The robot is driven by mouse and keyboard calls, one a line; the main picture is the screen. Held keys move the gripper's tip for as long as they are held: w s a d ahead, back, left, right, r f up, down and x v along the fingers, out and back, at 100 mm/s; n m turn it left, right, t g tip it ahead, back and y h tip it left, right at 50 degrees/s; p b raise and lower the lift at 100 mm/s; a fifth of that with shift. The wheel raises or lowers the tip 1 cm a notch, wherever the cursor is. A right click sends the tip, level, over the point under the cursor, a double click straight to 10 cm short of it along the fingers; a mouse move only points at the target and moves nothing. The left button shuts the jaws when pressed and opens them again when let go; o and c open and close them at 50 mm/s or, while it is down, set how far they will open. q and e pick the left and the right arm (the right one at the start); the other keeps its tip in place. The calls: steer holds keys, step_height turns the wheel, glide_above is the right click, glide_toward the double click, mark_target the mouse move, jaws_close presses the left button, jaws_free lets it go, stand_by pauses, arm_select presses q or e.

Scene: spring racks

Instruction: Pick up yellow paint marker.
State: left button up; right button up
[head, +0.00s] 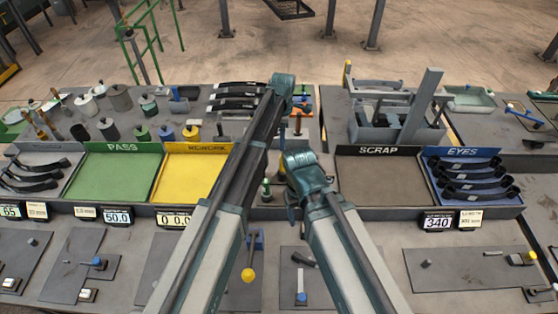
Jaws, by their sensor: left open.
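Several small yellow things show, and I cannot tell for certain which is the yellow paint marker. My left arm reaches up the middle of the view over the bench.
The green PASS tray (118,175), yellow REWORK tray (190,178) and brown SCRAP tray (380,182) look empty. The blue EYES tray (473,203) holds several dark leaf springs. Jars and small tools crowd the back left. A grey fixture (400,125) rises at the back right.

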mark_target(282, 163)
arm_select(q)
steer(key=shift+s+f, duration=0.1)
steer(key=shift+s, duration=0.05)
steer(key=shift+d+f+b, duration=0.1)
steer(key=shift+f+b, duration=0.1)
steer(key=shift+b, duration=0.2)
step_height(282, 163, down, 8)
steer(key=b, duration=0.8)
steer(key=shift+f, duration=0.1)
step_height(282, 163, down, 5)
steer(key=b, duration=0.5)
jaws_close()
